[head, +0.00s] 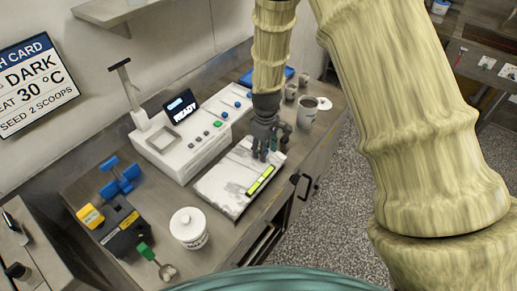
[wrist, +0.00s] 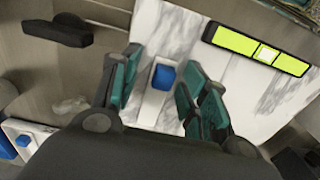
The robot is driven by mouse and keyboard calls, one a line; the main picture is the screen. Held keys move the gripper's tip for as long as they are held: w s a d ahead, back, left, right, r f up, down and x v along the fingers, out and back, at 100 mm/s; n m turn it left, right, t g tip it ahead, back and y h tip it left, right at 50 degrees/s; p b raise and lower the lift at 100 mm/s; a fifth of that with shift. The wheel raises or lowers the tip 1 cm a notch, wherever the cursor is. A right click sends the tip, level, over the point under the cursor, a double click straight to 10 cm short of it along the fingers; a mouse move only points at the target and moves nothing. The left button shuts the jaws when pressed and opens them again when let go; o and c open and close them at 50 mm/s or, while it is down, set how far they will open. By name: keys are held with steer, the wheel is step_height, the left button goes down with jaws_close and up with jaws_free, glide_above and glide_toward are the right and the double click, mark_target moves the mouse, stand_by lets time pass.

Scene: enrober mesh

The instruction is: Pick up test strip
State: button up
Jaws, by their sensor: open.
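A narrow white strip with a blue block on it (wrist: 163,77) lies on the marble slab (wrist: 184,32) in the wrist view; it looks like the test strip. My gripper (wrist: 160,92) is open, with its teal-padded fingers on either side of the strip and a gap at each side. I cannot tell its exact height above the slab. In the head view my gripper (head: 266,153) points down over the far part of the slab (head: 215,188) and hides the strip. A yellow-green bar in a black frame (head: 260,180) lies on the slab near its right edge.
A white machine with a READY display (head: 190,135) stands behind the slab. Mugs (head: 307,113) stand beyond my gripper. A dark handle (head: 301,185) juts from the counter front.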

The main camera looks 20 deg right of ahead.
steer(key=shift+s+r, duration=0.25)
steer(key=shift+s, duration=0.15)
steer(key=shift+c, duration=1.2)
steer(key=shift+w+f, duration=0.1)
steer(key=shift+w, duration=0.1)
steer(key=c, duration=0.7)
steer(key=shift+c, duration=0.2)
steer(key=shift+s, duration=0.1)
steer(key=shift+r, duration=0.2)
